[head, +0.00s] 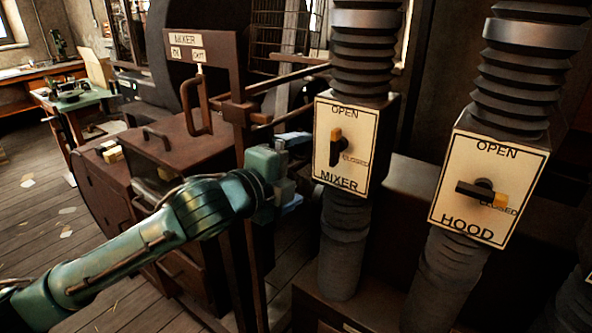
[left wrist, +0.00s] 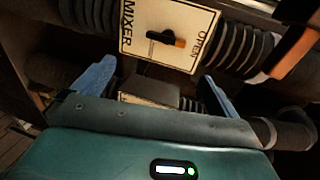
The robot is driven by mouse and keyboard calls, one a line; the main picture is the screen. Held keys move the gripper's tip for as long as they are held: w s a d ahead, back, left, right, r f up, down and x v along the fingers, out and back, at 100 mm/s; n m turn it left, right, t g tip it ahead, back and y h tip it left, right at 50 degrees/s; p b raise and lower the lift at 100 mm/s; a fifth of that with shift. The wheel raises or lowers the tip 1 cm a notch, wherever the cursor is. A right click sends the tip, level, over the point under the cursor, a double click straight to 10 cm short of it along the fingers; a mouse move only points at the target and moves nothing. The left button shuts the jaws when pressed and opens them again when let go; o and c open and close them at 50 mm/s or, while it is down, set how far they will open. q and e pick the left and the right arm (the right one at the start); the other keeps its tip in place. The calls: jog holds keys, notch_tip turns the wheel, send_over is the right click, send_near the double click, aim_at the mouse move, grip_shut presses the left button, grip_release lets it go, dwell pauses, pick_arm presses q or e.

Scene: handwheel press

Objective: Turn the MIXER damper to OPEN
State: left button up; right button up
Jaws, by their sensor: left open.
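The MIXER damper plate (head: 325,170) is cream, on a grey box between bellows ducts, with OPEN at its top and CLOSED at the right. Its dark handle (head: 336,151) stands upright, its orange tip at the top, towards OPEN. In the left wrist view the plate (left wrist: 140,38) lies sideways, and the handle's orange tip (left wrist: 180,43) points towards OPEN. My left gripper (head: 297,170) is open and empty, left of the plate and apart from the handle. Its blue fingers (left wrist: 158,75) show spread in the wrist view. My right gripper is out of view.
The HOOD damper plate (head: 450,208) is at the right, its handle (head: 478,191) level with the yellow tip towards CLOSED. A brown frame with a MIXER sign (head: 184,40) and a hanging handle (head: 196,105) stands left of my gripper. Ducts crowd the right side.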

pick_arm(q)
jog(key=shift+s+a, duration=0.25)
jog(key=shift+s, duration=0.1)
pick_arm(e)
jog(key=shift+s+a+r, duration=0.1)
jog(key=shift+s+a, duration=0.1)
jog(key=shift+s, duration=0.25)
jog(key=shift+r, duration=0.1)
